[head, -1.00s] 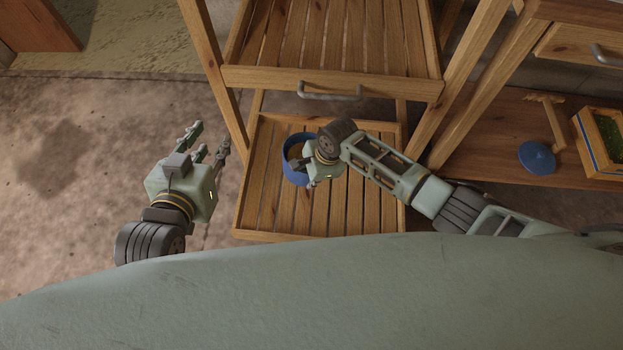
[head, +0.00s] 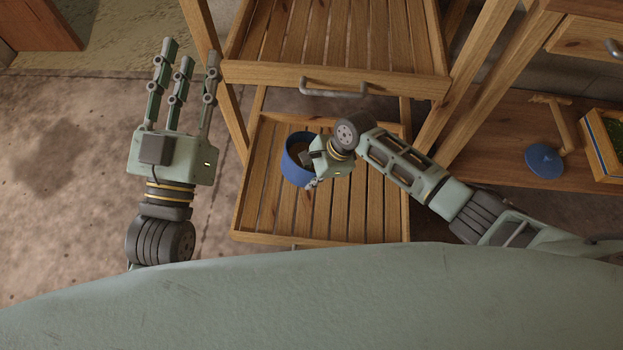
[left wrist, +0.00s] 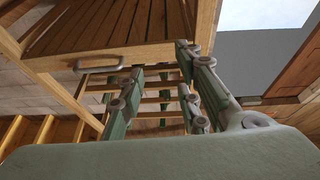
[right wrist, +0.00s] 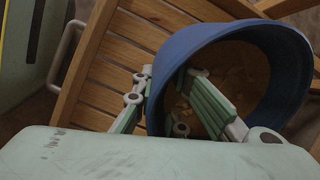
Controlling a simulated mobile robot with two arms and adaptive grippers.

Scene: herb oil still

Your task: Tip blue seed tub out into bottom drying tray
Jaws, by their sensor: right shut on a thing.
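The blue seed tub (head: 297,171) is over the left part of the slatted bottom drying tray (head: 370,215) in the head view. My right gripper (head: 308,165) is shut on the tub's wall. In the right wrist view the tub (right wrist: 190,45) has its mouth toward the camera, with brownish contents inside, and fingers reach into it and outside it. I cannot tell whether the tub touches the tray. My left gripper (head: 182,85) is open and empty, left of the rack, fingers pointing away from my body. Its fingers also show in the left wrist view (left wrist: 160,100).
A higher slatted tray (head: 335,70) with a metal handle (head: 333,90) hangs over the back of the bottom tray. Rack posts stand on both sides. At right, a shelf holds a blue round lid (head: 543,160) and a wooden box (head: 603,145). The floor at left is clear.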

